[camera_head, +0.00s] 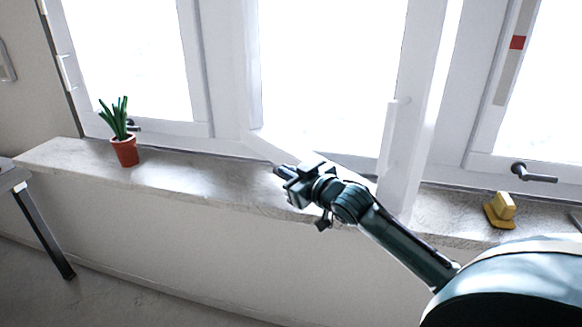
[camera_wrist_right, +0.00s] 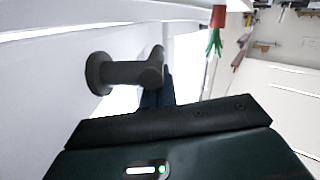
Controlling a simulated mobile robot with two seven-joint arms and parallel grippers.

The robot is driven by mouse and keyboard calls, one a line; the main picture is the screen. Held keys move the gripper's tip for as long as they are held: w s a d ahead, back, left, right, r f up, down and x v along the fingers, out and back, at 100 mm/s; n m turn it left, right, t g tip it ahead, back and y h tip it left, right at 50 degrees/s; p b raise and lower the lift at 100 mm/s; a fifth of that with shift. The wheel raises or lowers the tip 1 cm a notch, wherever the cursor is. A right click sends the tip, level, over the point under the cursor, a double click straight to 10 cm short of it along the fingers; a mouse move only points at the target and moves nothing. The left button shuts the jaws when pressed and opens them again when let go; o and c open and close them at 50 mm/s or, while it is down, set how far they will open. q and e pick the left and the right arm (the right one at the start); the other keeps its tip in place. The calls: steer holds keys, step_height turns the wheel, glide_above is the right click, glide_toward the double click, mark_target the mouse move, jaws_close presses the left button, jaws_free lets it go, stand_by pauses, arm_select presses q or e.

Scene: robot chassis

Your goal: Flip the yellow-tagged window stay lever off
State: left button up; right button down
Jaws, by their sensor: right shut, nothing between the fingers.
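My right gripper (camera_head: 280,171) is shut and empty over the windowsill, below the middle window pane. In the right wrist view its dark fingers (camera_wrist_right: 166,88) are close beside the far end of a dark grey lever (camera_wrist_right: 125,73) with a round base on a white frame. I cannot tell whether they touch. This lever is hidden or not distinguishable behind the gripper in the head view. Another dark lever (camera_head: 534,175) lies roughly level on the right window frame, under a strip with a red tag (camera_head: 517,42). I see no yellow tag. My left gripper is not in view.
A potted plant (camera_head: 124,150) stands on the left of the sill (camera_head: 190,177), with a dark lever partly behind it. A yellow block (camera_head: 500,210) sits on the right of the sill. A white upright frame (camera_head: 405,130) stands just right of my gripper.

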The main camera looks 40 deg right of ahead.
steer(key=shift+s+f, duration=0.1)
steer(key=shift+f, duration=0.05)
steer(key=shift+s, duration=0.2)
arm_select(q)
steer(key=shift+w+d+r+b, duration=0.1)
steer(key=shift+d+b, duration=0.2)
steer(key=shift+b, duration=0.15)
arm_select(e)
steer(key=s+r, duration=0.2)
steer(key=s, duration=1)
steer(key=shift+s+d, duration=0.25)
steer(key=shift+d, duration=0.05)
